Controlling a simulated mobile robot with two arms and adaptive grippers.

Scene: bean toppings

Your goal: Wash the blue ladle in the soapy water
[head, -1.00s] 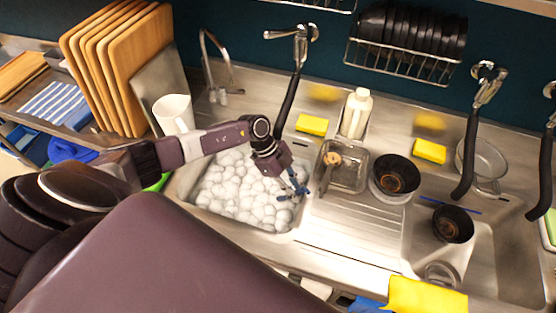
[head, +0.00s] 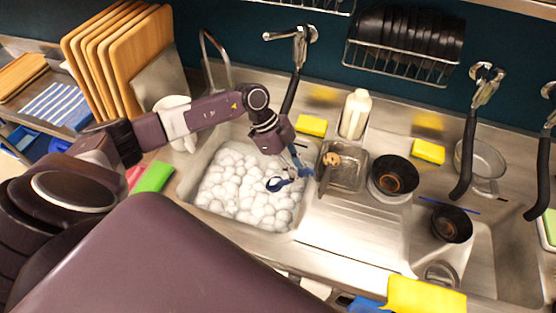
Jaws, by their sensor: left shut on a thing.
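My left gripper (head: 291,152) is over the right side of the left sink basin (head: 183,185), which is full of white foam (head: 237,190). It is shut on the blue ladle (head: 279,184). The ladle hangs below the gripper, its blue lower end showing against the foam near the basin's right wall. I cannot tell whether that end touches the foam. My right gripper is not in view.
A metal tray (head: 345,178) with a wooden-handled brush (head: 328,161) sits right of the basin. Black bowls (head: 396,174), a white bottle (head: 355,114) and yellow sponges (head: 312,125) are nearby. A white pitcher (head: 174,103) stands behind my left arm. A faucet (head: 290,80) hangs above.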

